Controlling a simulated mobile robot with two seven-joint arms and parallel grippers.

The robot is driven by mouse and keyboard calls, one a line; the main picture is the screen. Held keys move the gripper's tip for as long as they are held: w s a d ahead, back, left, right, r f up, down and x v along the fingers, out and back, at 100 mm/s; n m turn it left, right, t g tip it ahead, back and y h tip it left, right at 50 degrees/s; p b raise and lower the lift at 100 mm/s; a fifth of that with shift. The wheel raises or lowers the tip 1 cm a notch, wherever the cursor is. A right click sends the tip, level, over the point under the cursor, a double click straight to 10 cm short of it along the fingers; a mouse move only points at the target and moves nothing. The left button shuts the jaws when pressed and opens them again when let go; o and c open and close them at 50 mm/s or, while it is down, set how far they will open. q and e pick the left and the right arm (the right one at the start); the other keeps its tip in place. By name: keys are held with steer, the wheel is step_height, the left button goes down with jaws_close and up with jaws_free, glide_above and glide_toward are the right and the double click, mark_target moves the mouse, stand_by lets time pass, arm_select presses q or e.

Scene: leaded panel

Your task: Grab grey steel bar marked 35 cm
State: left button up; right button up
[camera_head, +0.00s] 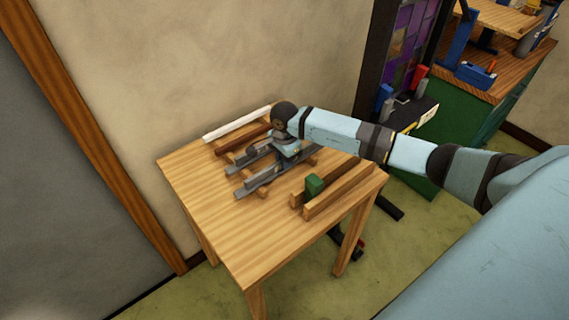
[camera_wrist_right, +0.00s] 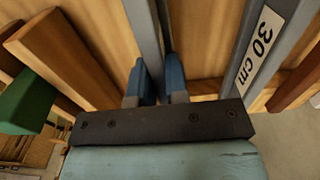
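Two grey steel bars lie side by side on wooden strips on the small table. The rear bar (camera_head: 236,170) carries a "30 cm" label in the right wrist view (camera_wrist_right: 262,45). The front grey bar (camera_head: 252,185) runs up to my right gripper's fingers in the right wrist view (camera_wrist_right: 145,25); no marking on it is readable. My right gripper (camera_wrist_right: 160,85) points down over this front bar, which passes between its two blue fingers. The finger gap is narrow, and I cannot tell whether they press on the bar. My left gripper is out of view.
The wooden table (camera_head: 200,195) has bare room at its front left. A white bar (camera_head: 238,123) and a brown bar (camera_head: 240,139) lie behind the grey ones. A green block (camera_head: 314,185) sits by wooden rails (camera_head: 338,190) at the right. A wall stands close behind.

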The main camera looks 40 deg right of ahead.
jaws_close()
